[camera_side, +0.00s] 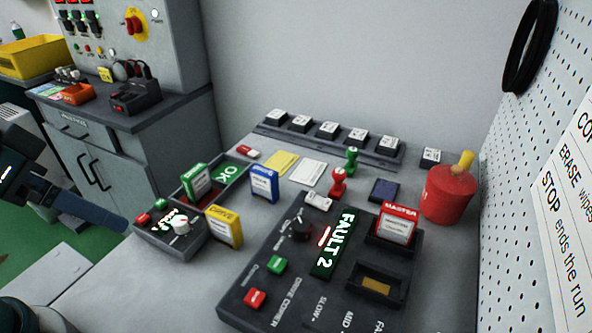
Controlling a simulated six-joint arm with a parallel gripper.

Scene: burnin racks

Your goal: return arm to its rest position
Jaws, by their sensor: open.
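My gripper (95,212) is at the left edge of the side view, its dark fingers pointing right toward the small dial box (170,236). It is open, and nothing shows between the fingers. The body behind it is cut off by the picture edge. It is apart from the drive copier (272,269) at the centre front, whose display (334,247) reads "FAULT 2". A red-labelled master drive (397,224) stands upright at the copier's back right. The slot (377,284) in front of it shows a tan bottom.
A tray with a green "OK" mark (225,171) holds a green drive (194,180). Blue (264,184) and yellow (223,227) drives stand nearby. Red (338,184) and green (351,160) stamps, a red pot (449,194) and a back rack (330,142) are farther right. A pegboard (505,190) bounds the right.

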